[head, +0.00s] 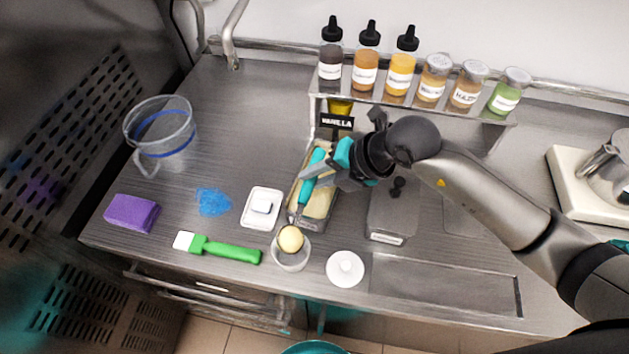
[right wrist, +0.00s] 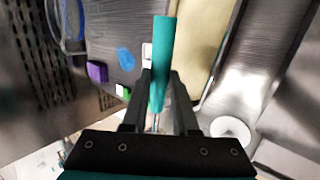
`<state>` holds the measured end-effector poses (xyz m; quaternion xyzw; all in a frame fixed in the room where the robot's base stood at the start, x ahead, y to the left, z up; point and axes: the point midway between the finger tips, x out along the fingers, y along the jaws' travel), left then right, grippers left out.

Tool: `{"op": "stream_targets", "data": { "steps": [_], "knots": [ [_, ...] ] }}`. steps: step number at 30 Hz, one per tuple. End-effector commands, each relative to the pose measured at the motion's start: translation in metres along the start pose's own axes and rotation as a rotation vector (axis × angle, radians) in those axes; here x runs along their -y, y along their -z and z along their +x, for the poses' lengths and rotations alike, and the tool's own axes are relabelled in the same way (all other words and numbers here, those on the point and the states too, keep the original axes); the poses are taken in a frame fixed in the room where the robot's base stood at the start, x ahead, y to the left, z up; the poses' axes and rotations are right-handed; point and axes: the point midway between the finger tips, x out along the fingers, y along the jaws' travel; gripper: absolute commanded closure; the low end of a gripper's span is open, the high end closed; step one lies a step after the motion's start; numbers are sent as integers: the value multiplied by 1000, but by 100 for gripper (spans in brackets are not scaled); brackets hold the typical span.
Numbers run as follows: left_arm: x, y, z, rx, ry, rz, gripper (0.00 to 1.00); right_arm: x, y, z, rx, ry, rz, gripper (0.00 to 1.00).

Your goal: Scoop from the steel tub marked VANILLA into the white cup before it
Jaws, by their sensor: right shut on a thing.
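The steel tub (head: 327,212) under the VANILLA sign (head: 337,122) holds pale yellow ice cream (head: 319,201). My right gripper (head: 318,175) is shut on the teal handle of a scoop (head: 309,188), above the tub. The handle also shows between the fingers in the right wrist view (right wrist: 162,60). My left gripper is not in view.
A white lid (head: 345,268) lies right of the cup. A white dish (head: 262,208), green-handled scraper (head: 225,250), purple sponge (head: 131,212) and clear jug (head: 161,138) stand left. A closed tub (head: 391,215) is at right. Bottles and jars (head: 401,66) line the back shelf.

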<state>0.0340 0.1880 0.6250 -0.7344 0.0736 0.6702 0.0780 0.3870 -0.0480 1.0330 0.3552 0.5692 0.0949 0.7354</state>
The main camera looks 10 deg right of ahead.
Motion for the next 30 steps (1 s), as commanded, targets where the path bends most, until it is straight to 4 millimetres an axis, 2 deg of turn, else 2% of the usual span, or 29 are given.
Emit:
{"op": "stream_targets", "data": {
  "steps": [1,30],
  "knots": [
    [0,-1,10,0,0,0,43,5,0,3,2,-25,4,100],
    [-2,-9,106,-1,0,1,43,19,1,6,1,-451,59,100]
  ]
}}
